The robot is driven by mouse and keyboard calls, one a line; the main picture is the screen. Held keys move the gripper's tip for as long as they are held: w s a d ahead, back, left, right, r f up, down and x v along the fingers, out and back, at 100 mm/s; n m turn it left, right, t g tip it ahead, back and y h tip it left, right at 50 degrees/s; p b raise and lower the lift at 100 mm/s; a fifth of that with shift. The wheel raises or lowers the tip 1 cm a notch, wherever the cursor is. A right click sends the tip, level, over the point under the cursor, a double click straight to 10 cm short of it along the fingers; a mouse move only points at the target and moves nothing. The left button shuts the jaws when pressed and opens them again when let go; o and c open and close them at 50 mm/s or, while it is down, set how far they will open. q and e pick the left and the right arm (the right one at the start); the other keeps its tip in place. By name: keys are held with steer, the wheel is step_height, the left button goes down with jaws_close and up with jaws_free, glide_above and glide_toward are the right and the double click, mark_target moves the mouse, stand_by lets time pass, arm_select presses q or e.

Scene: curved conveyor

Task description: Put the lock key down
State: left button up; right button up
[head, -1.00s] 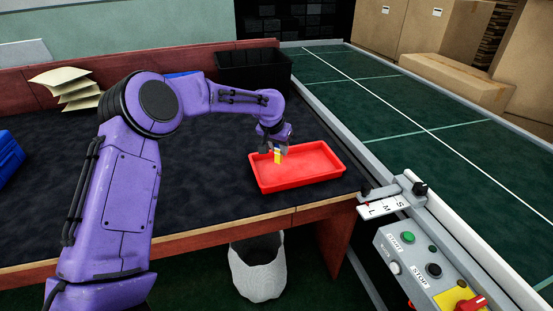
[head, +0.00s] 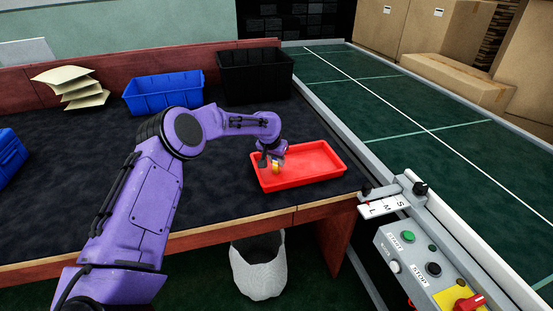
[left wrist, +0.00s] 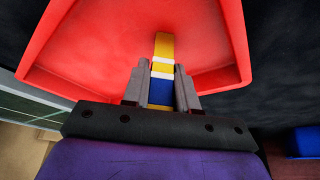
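The lock key (left wrist: 162,70), a slim piece banded in yellow, white and blue, is between the two fingers of my left gripper (left wrist: 162,88) in the left wrist view. Both fingers are close against its sides, shut on it. In the head view my left gripper (head: 272,158) is low over the left part of the red tray (head: 325,173), and a yellow bit of the key (head: 275,168) shows below the fingers. I cannot tell whether the key touches the tray floor. My right gripper is not in view.
A blue bin (head: 160,90) and a black bin (head: 255,78) stand at the back of the table. The tray lies near the table's front right edge, beside the green conveyor (head: 400,105). A control box (head: 425,265) is at the right. The tray's right side is empty.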

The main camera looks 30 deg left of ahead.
arm_select(q)
steer(key=o, duration=0.4)
steer(key=v, duration=1.2)
steer(key=shift+r, duration=0.2)
steer(key=shift+w, duration=0.1)
